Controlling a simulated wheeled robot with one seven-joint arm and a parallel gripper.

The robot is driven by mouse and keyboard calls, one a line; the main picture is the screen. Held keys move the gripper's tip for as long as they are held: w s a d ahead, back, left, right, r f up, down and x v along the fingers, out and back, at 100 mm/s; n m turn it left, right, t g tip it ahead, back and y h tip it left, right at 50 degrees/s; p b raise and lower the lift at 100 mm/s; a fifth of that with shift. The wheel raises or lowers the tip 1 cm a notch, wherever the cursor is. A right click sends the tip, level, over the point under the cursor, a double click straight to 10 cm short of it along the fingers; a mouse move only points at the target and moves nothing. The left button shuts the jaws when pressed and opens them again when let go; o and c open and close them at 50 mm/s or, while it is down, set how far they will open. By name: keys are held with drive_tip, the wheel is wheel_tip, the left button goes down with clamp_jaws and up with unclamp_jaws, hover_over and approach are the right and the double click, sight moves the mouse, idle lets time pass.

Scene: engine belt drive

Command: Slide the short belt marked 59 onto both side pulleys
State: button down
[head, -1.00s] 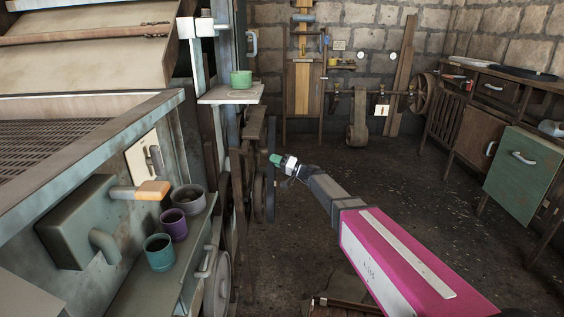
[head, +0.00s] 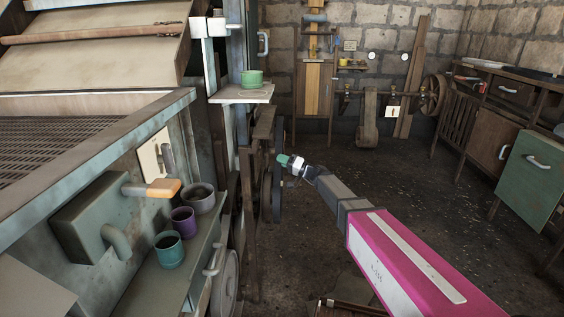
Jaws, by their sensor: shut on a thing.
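My gripper (head: 292,162) is at the middle of the head view, at the end of my arm. It is shut on a small green piece (head: 284,159); too little of this shows to tell what it is. The green piece lies just right of, or in front of, a tall dark round part (head: 277,195) on the machine's side, seen almost edge-on. Whether they touch cannot be told. A belt marked 59 cannot be made out, and no number is readable there. The side pulleys are mostly hidden by their edge-on angle and the machine's frame.
A shelf (head: 225,96) with a green cup (head: 252,78) juts out above the gripper. Several cups stand on a ledge (head: 150,292) at lower left, near an orange-handled lever (head: 163,188). A workbench (head: 490,130) stands at right. The floor (head: 400,180) between is clear.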

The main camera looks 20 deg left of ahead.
drive_tip(key=shift+s+a, duration=0.25)
drive_tip(key=shift+a, duration=0.9)
drive_tip(key=shift+s+a, duration=0.1)
drive_tip(key=shift+a, duration=0.2)
drive_tip(key=shift+d, duration=0.2)
drive_tip(key=shift+d, duration=0.4)
idle(0.4)
drive_tip(key=shift+w+m+t, duration=0.2)
drive_tip(key=shift+m+t, duration=0.3)
drive_tip(key=shift+t, duration=0.1)
drive_tip(key=shift+d, duration=0.15)
